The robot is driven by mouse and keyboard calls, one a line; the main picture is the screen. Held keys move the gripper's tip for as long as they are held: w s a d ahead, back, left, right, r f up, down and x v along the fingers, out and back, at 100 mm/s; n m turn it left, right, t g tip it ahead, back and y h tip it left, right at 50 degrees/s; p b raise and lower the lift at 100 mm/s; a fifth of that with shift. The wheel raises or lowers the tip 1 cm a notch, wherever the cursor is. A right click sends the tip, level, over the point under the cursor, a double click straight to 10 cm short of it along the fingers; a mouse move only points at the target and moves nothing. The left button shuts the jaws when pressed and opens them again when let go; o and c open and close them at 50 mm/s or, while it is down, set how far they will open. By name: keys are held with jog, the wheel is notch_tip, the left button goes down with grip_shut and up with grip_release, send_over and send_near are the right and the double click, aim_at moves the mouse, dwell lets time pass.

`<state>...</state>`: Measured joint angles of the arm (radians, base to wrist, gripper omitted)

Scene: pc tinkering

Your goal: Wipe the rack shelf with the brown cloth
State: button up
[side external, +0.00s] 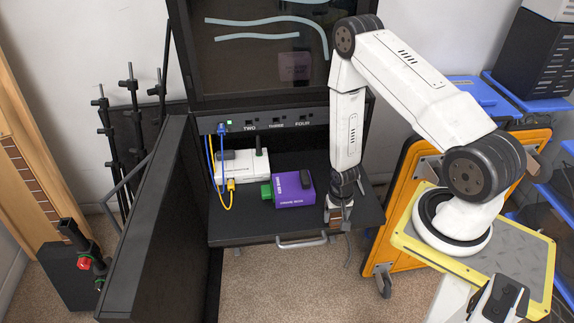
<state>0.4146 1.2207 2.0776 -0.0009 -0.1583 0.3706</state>
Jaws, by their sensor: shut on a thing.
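The rack shelf (237,229) is a dark flat board that sticks out from the open black rack. My gripper (339,217) points down at the right part of the shelf, close to its surface. It is shut on the brown cloth (335,213), of which only a small brown patch shows between the fingers. The rest of the cloth is hidden by the gripper. I cannot tell whether the cloth touches the shelf.
A purple box (295,189) with a green end stands on the shelf left of my gripper. A white router (243,166) with blue and yellow cables (229,195) stands behind it. A metal handle (302,241) runs along the shelf's front. The open rack door (150,235) is at left.

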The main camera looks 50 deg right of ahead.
jog(key=shift+s+a+f, duration=0.1)
jog(key=shift+f, duration=0.55)
dwell(0.8)
jog(key=o, duration=1)
jog(key=shift+c, duration=0.6)
jog(key=shift+r, duration=0.4)
jog(key=c, duration=1.2)
jog(key=shift+o, duration=0.2)
